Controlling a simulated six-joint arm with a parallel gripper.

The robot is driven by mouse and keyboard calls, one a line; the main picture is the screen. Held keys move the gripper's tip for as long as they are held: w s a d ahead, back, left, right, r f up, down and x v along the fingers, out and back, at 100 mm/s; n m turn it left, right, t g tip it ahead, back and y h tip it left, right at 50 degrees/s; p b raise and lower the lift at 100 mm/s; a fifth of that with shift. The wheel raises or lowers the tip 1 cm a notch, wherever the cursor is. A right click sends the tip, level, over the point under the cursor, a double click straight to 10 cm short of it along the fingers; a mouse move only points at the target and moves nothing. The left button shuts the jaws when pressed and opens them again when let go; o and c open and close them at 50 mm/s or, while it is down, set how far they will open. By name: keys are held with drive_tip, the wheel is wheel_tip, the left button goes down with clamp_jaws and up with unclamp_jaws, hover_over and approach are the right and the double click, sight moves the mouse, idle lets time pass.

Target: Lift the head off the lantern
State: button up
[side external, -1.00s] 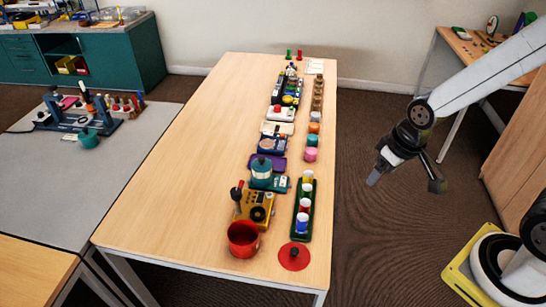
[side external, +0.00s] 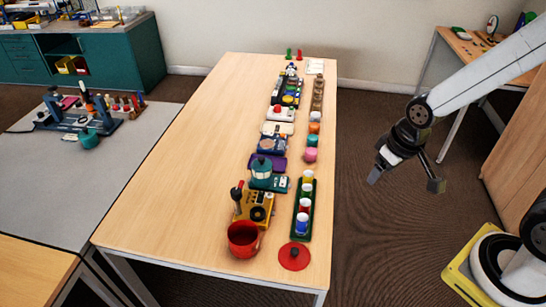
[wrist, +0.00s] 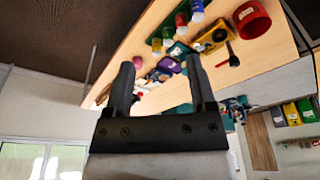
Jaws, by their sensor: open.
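A teal, round-topped object (side external: 262,172) with a pale band stands upright on a teal base near the middle of the table row; it looks most like the lantern, though I cannot be sure. Its top sits on its body. My gripper (side external: 376,176) hangs in the air to the right of the table, well apart from this object. In the wrist view my gripper (wrist: 158,62) has its two dark fingers apart with nothing held between them. The lantern cannot be clearly picked out in the wrist view.
The table's left half is clear. A grey table (side external: 50,180) stands left.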

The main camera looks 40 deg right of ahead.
drive_tip(key=w+a+f, duration=0.2)
drive_tip(key=w, duration=1.5)
approach(262, 159)
drive_tip(key=x, duration=0.2)
drive_tip(key=shift+s+d+f+t, duration=0.2)
drive_tip(key=shift+s+d+t, duration=0.1)
drive_tip(key=shift+t, duration=0.1)
drive_tip(key=shift+x, duration=1.25)
drive_tip(key=shift+a+x, duration=0.15)
drive_tip(key=shift+x, duration=1.15)
drive_tip(key=shift+a+x, duration=0.1)
drive_tip(key=shift+x, duration=1.2)
clamp_jaws()
